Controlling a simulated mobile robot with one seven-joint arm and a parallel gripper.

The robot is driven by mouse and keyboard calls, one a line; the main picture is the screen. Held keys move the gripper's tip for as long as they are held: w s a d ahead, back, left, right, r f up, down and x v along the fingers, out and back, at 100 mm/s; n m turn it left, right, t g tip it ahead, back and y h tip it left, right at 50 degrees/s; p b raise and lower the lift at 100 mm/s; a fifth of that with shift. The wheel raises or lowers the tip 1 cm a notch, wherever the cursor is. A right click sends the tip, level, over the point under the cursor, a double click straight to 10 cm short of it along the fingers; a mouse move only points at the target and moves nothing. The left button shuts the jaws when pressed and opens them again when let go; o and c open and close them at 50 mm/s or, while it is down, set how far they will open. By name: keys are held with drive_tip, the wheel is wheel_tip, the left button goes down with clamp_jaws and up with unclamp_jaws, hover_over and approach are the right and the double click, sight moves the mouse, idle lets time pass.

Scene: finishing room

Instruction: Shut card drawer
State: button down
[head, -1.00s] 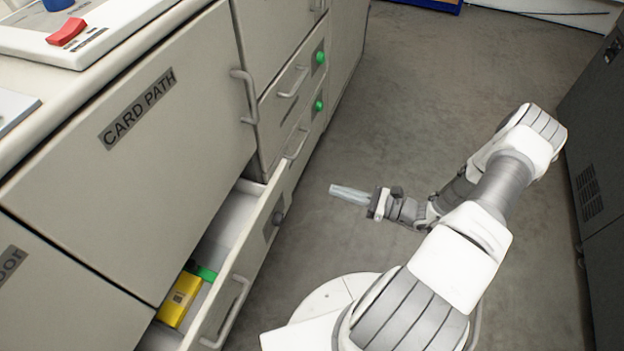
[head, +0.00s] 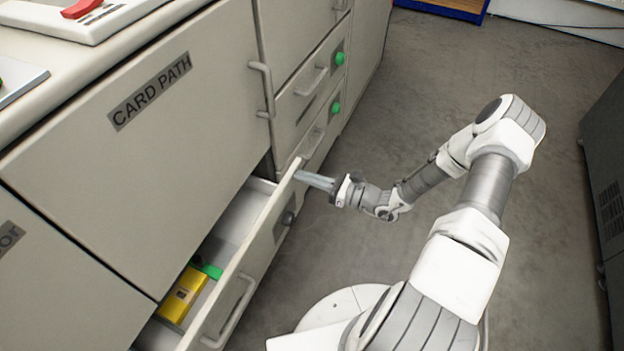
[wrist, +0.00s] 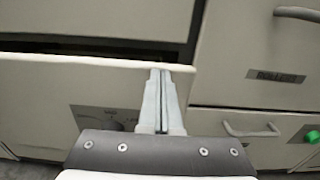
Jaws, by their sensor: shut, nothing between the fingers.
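The card drawer (head: 262,238) stands pulled out below the panel marked CARD PATH (head: 150,90). A yellow box (head: 183,294) and a green item (head: 208,271) lie in it. Its front has a bar handle (head: 232,312) and a dark round knob (head: 288,218). My gripper (head: 300,175) is shut and empty, with its fingertips at the far end of the drawer front, near the top edge. In the wrist view the shut fingers (wrist: 162,100) overlap the right end of the drawer front (wrist: 60,85). I cannot tell whether they touch it.
Smaller drawers with green buttons (head: 340,58) stand beyond the open drawer and look shut. A dark cabinet (head: 606,170) stands at the right. The grey floor (head: 440,60) between is clear. A red switch (head: 82,8) sits on the worktop.

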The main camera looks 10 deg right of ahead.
drive_tip(key=shift+a, duration=0.1)
drive_tip(key=p+x, duration=0.1)
drive_tip(key=x, duration=0.9)
drive_tip(key=shift+r, duration=0.15)
drive_tip(key=shift+w, duration=0.1)
drive_tip(key=shift+d, duration=0.2)
